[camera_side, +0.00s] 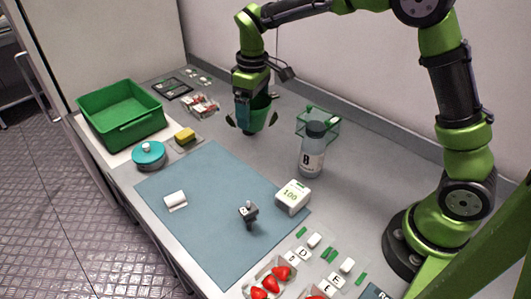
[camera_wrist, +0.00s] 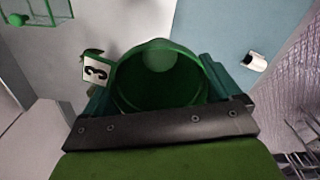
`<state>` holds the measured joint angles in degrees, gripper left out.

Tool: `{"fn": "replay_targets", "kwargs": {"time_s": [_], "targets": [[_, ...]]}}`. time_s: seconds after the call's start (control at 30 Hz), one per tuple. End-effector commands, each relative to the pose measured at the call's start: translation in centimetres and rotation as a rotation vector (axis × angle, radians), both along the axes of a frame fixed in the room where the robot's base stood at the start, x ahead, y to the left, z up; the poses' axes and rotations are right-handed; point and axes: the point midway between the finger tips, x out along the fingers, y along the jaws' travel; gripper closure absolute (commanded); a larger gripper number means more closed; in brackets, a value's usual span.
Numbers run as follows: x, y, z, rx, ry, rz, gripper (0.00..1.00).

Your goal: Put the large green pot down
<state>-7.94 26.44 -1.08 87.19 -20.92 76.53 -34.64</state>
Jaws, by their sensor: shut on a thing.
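The large green pot (camera_wrist: 158,78) is held between the jaws of my gripper (camera_side: 252,112), with its open mouth towards the wrist camera. In the side view the pot (camera_side: 262,116) is partly hidden behind the gripper. I cannot tell for sure whether its base touches the grey worktop or hangs just above it. A white tag with a black 3 (camera_wrist: 96,70) sticks out beside the pot in the wrist view. My gripper is shut on the pot.
A blue mat (camera_side: 215,215) lies in front, with a white roll (camera_side: 175,200) and a small dark stamp-like object (camera_side: 249,212). A grey bottle (camera_side: 312,155) and green wire rack (camera_side: 330,122) stand to the right. A green crate (camera_side: 122,117) stands left.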

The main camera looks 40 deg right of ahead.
Motion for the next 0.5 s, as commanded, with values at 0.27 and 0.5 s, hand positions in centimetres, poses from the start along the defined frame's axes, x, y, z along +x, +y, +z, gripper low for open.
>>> {"fn": "replay_targets", "kwargs": {"time_s": [0.27, 0.5], "targets": [[-6.3, -14.3, 0.6, -0.001, -0.002, -0.288, 0.38], [-15.6, -21.8, -1.0, 0.001, 0.008, -0.488, 0.38]]}}
